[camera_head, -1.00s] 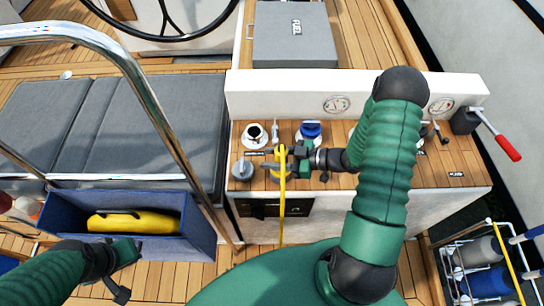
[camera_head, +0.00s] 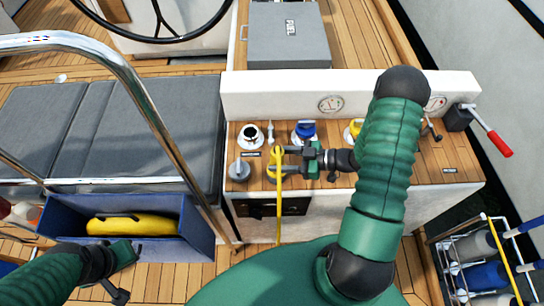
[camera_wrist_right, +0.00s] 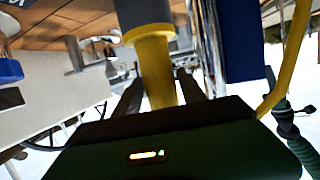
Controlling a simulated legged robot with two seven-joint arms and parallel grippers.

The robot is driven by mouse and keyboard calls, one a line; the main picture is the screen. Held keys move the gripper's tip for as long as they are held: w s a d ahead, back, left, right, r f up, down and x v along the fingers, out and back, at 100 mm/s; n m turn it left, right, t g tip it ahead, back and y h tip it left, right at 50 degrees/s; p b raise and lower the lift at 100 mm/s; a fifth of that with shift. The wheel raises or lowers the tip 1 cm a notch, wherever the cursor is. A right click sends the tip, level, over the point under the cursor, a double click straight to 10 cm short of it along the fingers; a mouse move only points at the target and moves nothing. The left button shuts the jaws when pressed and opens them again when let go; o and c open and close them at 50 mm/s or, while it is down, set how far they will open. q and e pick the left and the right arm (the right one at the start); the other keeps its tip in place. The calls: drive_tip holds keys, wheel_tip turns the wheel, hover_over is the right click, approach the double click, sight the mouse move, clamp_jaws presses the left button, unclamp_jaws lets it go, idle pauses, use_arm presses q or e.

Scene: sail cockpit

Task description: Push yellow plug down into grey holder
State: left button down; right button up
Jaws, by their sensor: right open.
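The yellow plug (camera_head: 278,160) is near the front left of the wooden console top, with its yellow cable hanging over the front edge. In the right wrist view, the plug (camera_wrist_right: 155,70) lines up end to end with the grey holder (camera_wrist_right: 143,14); I cannot tell how deep it sits. My right gripper (camera_head: 290,162) is open at the right of the plug; its dark fingers (camera_wrist_right: 160,92) show on either side of the plug in the wrist view. My left gripper (camera_head: 124,262) is low at the left, away from the console, near the blue bin; its opening is unclear.
A grey fitting (camera_head: 239,169) stands left of the plug, with a white-and-black fitting (camera_head: 250,135) and a blue cap (camera_head: 304,130) behind. A yellow cap (camera_head: 355,129) is partly behind my arm. A red-handled lever (camera_head: 493,138) is at the right. A steel rail (camera_head: 150,110) crosses the left.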

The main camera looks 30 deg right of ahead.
drive_tip(key=p+v, duration=0.2)
drive_tip(key=v, duration=0.5)
drive_tip(key=shift+s+d, duration=0.15)
idle(0.6)
